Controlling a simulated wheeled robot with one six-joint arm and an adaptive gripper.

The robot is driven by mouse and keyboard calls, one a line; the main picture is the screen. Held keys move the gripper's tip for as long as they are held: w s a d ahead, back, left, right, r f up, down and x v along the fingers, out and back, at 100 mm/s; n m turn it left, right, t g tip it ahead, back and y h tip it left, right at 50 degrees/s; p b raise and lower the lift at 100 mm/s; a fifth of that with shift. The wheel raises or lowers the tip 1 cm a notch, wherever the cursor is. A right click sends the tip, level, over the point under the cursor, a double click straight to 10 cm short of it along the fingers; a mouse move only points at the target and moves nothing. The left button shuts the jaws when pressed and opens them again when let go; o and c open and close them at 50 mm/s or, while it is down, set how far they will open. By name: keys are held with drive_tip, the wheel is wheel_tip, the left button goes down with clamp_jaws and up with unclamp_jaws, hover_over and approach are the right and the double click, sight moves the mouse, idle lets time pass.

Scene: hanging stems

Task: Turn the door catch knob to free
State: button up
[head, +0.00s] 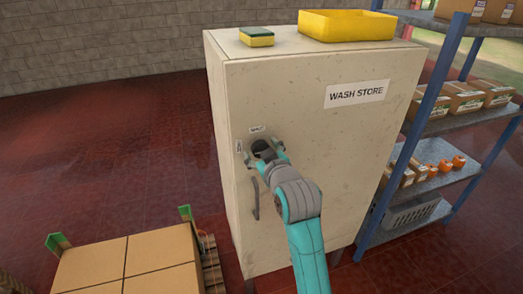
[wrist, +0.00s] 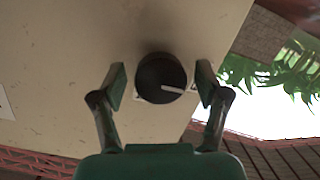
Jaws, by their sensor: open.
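The door catch knob (wrist: 160,72) is round and black, with a white pointer line that points right and slightly down in the wrist view. It sits on the cream door (head: 300,190) of the cabinet marked WASH STORE. My gripper (wrist: 161,82) is open, with one finger on each side of the knob and a visible gap on both sides. In the head view my gripper (head: 268,157) is at the door and largely covers the knob. Small labels (head: 257,129) show above and left of the knob; I cannot read them surely.
A dark door handle (head: 254,198) hangs just below my gripper. A yellow tray (head: 346,26) and a sponge (head: 257,37) lie on the cabinet top. A shelf rack (head: 440,125) stands at right, cardboard boxes (head: 125,265) at lower left. Floor at left is clear.

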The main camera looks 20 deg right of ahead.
drive_tip(key=s+r, duration=0.2)
drive_tip(key=s, duration=0.9)
drive_tip(key=shift+s, duration=0.2)
drive_tip(key=s+f+m, duration=0.2)
drive_tip(key=s+f, duration=1.5)
drive_tip(key=f, duration=0.3)
drive_tip(key=s+f+m+g, duration=0.1)
drive_tip(key=s+f, duration=0.1)
drive_tip(key=s, duration=2.2)
drive_tip(key=shift+s+f+m, duration=0.2)
drive_tip(key=shift+s+m, duration=0.15)
drive_tip(key=shift+m, duration=0.05)
